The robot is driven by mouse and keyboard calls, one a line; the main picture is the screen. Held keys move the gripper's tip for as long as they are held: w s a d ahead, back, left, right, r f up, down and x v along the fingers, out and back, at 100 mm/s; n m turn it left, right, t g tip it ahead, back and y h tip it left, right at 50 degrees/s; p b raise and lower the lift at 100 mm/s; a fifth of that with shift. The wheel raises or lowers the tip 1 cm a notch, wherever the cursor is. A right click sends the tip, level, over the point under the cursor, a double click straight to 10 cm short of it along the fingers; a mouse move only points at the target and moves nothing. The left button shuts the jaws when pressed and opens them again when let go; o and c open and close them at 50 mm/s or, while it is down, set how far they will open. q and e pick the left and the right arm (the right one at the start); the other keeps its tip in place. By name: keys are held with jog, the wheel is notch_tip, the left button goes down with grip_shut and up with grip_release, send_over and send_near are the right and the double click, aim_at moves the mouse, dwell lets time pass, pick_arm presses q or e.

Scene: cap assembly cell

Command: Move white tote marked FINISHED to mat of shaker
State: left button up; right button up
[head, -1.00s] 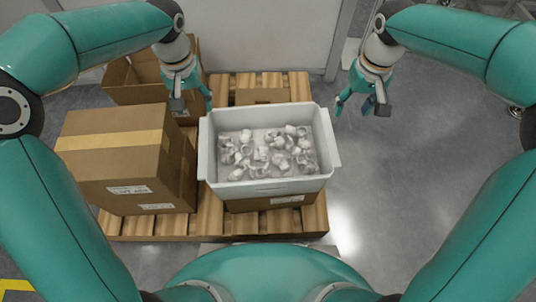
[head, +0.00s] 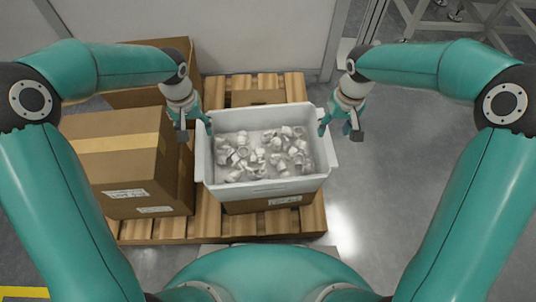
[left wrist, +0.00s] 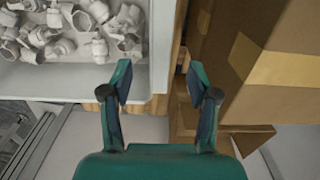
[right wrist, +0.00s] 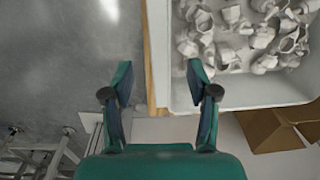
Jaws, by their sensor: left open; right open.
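The white tote (head: 262,190), full of small white parts, sits on a cardboard box on the pallet; I cannot read its marking. My left gripper (head: 194,125) is open at the tote's left end. In the left wrist view its fingers (left wrist: 158,78) appear either side of the tote's end wall (left wrist: 162,50). My right gripper (head: 338,127) is open at the right end. In the right wrist view its fingers (right wrist: 160,78) likewise appear either side of the end wall (right wrist: 160,50). I cannot tell whether either touches the tote. I see no shaker mat.
A closed cardboard carton (head: 128,165) stands close on the tote's left. An open carton (head: 150,97) is behind it. The wooden pallet (head: 222,225) lies under all of these. Grey floor (head: 410,160) is clear on the right, with a metal frame (head: 470,20) beyond.

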aim_at(200, 141)
pick_arm(q)
notch_tip(200, 141, down, 7)
jog(key=shift+f, duration=0.2)
pick_arm(e)
jog(key=f, duration=0.7)
jog(key=shift+a+f, duration=0.2)
pick_arm(q)
grip_shut()
pick_arm(e)
grip_shut()
pick_arm(q)
jog(key=shift+r, duration=0.1)
pick_arm(e)
jog(key=shift+r, duration=0.1)
